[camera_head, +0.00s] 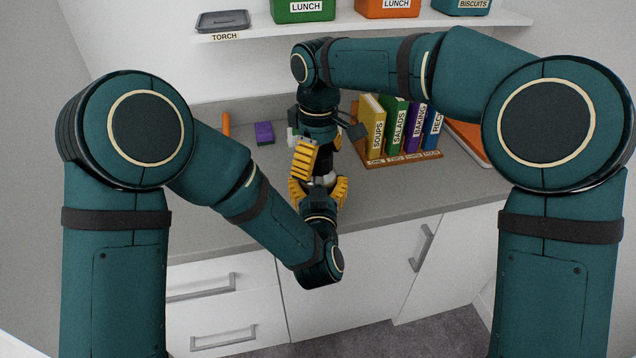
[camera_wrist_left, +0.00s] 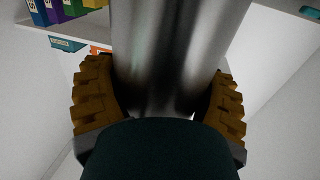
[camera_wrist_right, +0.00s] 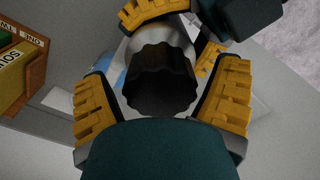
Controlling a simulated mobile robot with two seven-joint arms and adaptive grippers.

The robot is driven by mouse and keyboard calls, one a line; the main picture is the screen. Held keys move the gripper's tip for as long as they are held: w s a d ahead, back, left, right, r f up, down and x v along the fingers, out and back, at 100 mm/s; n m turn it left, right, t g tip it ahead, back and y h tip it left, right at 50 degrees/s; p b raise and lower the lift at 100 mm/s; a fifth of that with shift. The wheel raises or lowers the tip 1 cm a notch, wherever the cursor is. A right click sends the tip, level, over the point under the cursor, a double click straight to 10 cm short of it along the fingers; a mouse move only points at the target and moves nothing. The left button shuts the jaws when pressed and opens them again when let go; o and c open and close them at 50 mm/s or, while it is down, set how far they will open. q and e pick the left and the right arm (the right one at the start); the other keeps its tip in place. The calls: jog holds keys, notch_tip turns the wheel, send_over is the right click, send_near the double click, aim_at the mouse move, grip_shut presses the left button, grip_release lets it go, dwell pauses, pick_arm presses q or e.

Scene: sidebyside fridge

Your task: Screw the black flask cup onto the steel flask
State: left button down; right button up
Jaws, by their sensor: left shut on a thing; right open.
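The steel flask (camera_head: 323,180) stands roughly upright at the counter's front edge, mostly hidden by my grippers. My left gripper (camera_head: 318,193) is shut on its body, and the steel fills the space between its yellow pads in the left wrist view (camera_wrist_left: 170,60). The black flask cup (camera_head: 325,158) is at the flask's top; its ridged dark side shows in the right wrist view (camera_wrist_right: 160,82). My right gripper (camera_head: 316,148) is above, open, with its fingers either side of the cup and gaps showing. I cannot tell how tightly the cup sits on the flask.
A rack of labelled books (camera_head: 400,135) stands right of the grippers on the grey counter (camera_head: 400,190). A purple block (camera_head: 264,132) and an orange item (camera_head: 226,125) are at the back left. A wall shelf (camera_head: 340,22) with boxes hangs above. Drawers are below.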

jog(key=c, duration=1.3)
jog(key=o, duration=1.5)
jog(key=shift+c, duration=0.2)
jog(key=shift+r, duration=0.15)
notch_tip(320, 180, up, 12)
jog(key=shift+w, duration=0.1)
